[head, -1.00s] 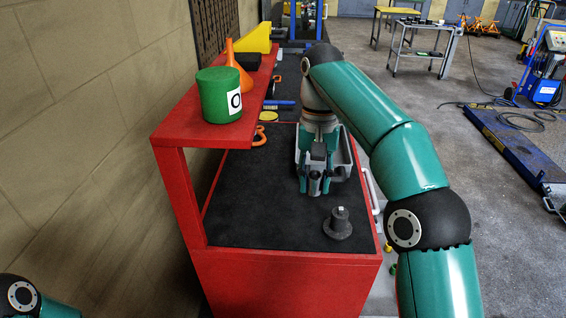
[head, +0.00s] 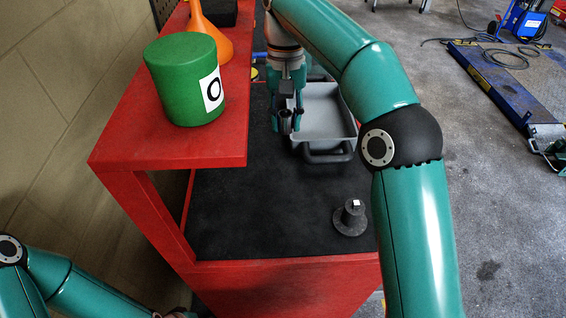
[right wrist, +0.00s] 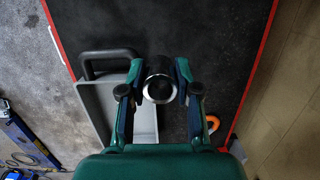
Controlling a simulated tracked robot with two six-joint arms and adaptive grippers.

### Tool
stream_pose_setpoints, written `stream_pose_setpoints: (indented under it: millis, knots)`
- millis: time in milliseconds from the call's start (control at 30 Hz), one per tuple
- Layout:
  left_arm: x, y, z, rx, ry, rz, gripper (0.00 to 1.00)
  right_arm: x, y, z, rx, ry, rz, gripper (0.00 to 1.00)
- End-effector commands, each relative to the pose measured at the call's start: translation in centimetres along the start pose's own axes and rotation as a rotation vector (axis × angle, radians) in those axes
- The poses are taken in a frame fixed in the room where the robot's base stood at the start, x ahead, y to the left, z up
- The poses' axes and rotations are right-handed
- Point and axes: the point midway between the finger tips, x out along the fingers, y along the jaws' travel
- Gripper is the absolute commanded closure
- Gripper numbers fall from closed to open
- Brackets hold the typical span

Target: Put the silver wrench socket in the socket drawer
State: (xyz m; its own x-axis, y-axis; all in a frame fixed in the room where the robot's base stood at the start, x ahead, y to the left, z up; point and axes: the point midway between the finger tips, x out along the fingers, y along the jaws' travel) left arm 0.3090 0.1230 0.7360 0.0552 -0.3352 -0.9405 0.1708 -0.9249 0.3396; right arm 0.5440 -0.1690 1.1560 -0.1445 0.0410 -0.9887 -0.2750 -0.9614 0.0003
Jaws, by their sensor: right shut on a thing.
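My right gripper (head: 286,126) is shut on the silver wrench socket, low over the black bench top, at the left side of the grey drawer-like tray (head: 322,112). In the right wrist view the socket (right wrist: 160,82) is a short cylinder with a bright silver rim and a dark body, held between both fingertips (right wrist: 160,76). The tray (right wrist: 146,122) lies just left of it there, with its dark handle (right wrist: 106,55). The socket is not over the tray's middle. In the head view the fingers mostly hide the socket. Only part of my left arm shows, at bottom left; its gripper is out of frame.
A red shelf (head: 180,150) overhangs the bench's left side, carrying a green can (head: 185,80) and an orange funnel (head: 212,30). A dark flanged part (head: 350,218) stands on the mat (head: 265,215) at front right. The mat between is clear. An orange ring (right wrist: 212,124) lies near the gripper.

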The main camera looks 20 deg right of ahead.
Motion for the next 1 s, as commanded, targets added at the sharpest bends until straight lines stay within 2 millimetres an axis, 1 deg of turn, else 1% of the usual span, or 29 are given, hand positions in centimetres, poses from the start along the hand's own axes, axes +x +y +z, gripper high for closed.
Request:
stream_pose_setpoints:
  millis: [33,100,300,400,500,667,900,1000]
  knots:
    - [0.9,-0.3,0.0,0.0,-0.001,0.0,0.6,1.9,0.1,-0.2,0.0,-0.005,0.003,1.0]
    - [1.4,-0.5,0.0,0.0,-0.001,0.0,0.6,3.7,0.1,-0.5,0.001,-0.006,0.002,1.0]
    - [1.9,-0.7,0.0,0.0,0.0,0.0,0.6,8.7,0.1,-1.2,0.001,-0.006,0.002,1.0]
    - [1.8,-0.7,0.0,0.0,0.0,0.0,0.6,10.5,0.1,-1.6,0.002,-0.004,0.002,1.0]
    - [1.8,-0.6,0.0,0.0,0.001,0.0,0.6,11.7,0.2,-1.8,0.003,-0.002,0.001,1.0]
    - [1.8,-0.6,0.0,0.0,0.001,0.0,0.6,12.7,0.2,-2.0,0.005,-0.001,0.001,1.0]
    - [1.6,-0.6,0.0,0.0,0.001,0.0,0.6,15.8,0.3,-2.4,0.006,-0.003,0.001,1.0]
    - [1.5,-0.6,0.0,0.0,0.001,0.0,0.6,16.5,0.3,-2.5,0.006,-0.001,-0.001,1.0]
